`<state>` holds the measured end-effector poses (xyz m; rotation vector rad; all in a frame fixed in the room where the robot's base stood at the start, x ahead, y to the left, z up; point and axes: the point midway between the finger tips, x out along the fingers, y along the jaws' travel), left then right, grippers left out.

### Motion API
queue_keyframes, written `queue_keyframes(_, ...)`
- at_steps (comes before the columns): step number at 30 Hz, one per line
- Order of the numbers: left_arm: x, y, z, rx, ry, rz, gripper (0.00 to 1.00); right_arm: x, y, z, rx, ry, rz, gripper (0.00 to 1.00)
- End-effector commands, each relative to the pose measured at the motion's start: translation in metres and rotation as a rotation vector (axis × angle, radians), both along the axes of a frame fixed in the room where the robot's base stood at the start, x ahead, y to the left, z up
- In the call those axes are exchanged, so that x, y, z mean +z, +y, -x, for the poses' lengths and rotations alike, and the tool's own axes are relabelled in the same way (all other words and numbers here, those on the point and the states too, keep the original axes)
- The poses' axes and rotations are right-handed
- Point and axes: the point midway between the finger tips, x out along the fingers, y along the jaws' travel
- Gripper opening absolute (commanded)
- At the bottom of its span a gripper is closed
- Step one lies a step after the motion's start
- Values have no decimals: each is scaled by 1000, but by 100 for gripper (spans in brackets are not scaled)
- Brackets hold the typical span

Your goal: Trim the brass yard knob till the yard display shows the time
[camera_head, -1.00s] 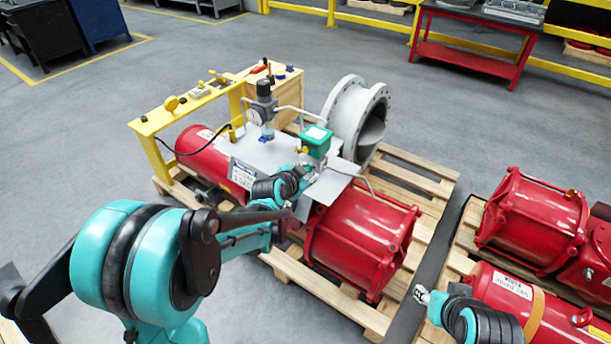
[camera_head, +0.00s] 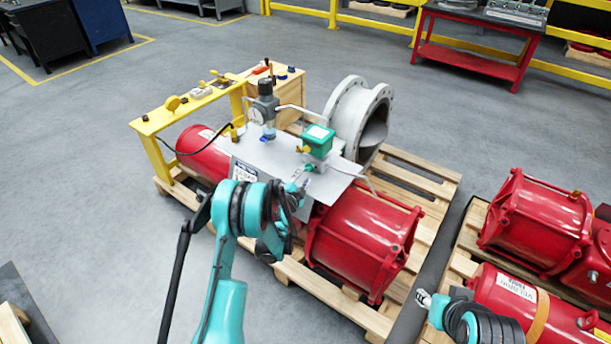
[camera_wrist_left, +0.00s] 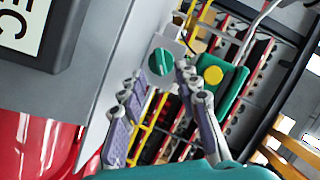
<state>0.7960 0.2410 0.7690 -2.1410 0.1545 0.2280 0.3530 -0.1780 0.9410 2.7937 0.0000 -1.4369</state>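A brass-coloured knob (camera_head: 302,150) sits on the side of a green box (camera_head: 319,139). A yellow-brass disc (camera_wrist_left: 213,75) shows on a green box in the left wrist view, beside a green knob (camera_wrist_left: 162,62). A dark-framed panel with black letters (camera_head: 243,173) is on the red actuator; part of it shows in the wrist view (camera_wrist_left: 28,28), reading "EC". No time can be read. My left gripper (camera_wrist_left: 160,105) is open and empty, its fingers apart short of the green knob. My right gripper (camera_head: 422,296) is at lower right, too small to judge.
A grey gauge unit (camera_head: 263,108) and pipes rise from the metal plate near the green box. A yellow rail (camera_head: 190,105) carries another brass-coloured knob (camera_head: 171,103). A grey flanged pipe (camera_head: 353,112) stands behind. Red actuators (camera_head: 535,212) lie on the right pallet.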

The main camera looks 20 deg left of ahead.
Motion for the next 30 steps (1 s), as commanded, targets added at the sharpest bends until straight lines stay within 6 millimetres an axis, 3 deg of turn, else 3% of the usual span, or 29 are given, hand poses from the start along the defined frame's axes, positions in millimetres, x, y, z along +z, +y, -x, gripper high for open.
queue_keyframes(7,-9,-1,-32,-1,0,0,32,-12,0,0,0,0,0,40)
queue_keyframes(17,-8,-1,-38,0,0,0,32,-12,0,0,0,0,0,40)
queue_keyframes(21,-8,-1,-38,-1,1,0,0,-12,0,0,0,0,0,40)
queue_keyframes(30,-8,-1,-38,0,3,6,0,-12,0,0,0,0,0,40)
